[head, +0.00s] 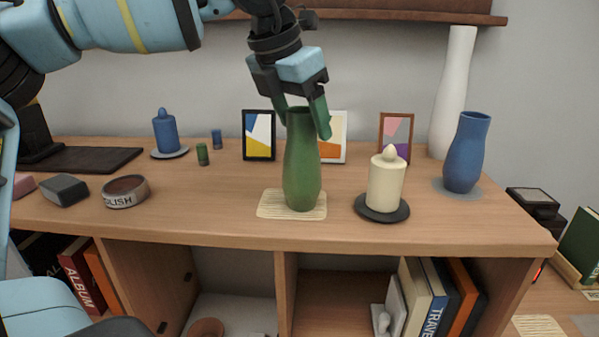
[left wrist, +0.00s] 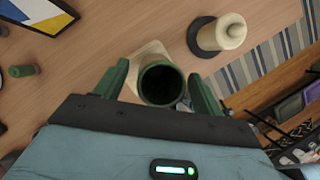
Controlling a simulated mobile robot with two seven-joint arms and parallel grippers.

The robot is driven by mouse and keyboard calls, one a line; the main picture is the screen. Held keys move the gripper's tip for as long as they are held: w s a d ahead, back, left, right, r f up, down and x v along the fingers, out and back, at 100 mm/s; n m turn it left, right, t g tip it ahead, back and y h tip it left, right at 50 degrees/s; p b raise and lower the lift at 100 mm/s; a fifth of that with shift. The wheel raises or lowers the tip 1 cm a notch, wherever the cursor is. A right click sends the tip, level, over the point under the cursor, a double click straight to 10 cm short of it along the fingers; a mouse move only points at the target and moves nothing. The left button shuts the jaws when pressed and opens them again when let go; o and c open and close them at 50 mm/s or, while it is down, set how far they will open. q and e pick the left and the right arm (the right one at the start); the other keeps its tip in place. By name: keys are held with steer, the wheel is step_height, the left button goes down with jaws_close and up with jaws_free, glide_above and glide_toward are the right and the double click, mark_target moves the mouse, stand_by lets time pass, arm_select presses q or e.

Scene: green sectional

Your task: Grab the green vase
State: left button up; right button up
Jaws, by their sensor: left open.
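The green vase (head: 301,165) stands upright on a cream woven mat (head: 268,207) near the front of the wooden cabinet top. My left gripper (head: 306,112) is above it, pointing down, with its green fingers on either side of the vase's mouth. In the left wrist view, the vase (left wrist: 161,82) shows its dark round opening between the two open fingers of the left gripper (left wrist: 162,88), with a gap on each side. The left gripper is open and not closed on the vase. My right gripper is not in view.
A cream candle (head: 385,181) on a dark plate stands close right of the vase. A blue vase (head: 466,153) and tall white vase (head: 452,95) stand farther right. Picture frames (head: 259,136) are behind. A shelf (head: 400,10) hangs above.

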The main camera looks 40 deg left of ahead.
arm_select(q)
steer(key=shift+x, duration=0.9)
steer(key=shift+r, duration=0.1)
jaws_close()
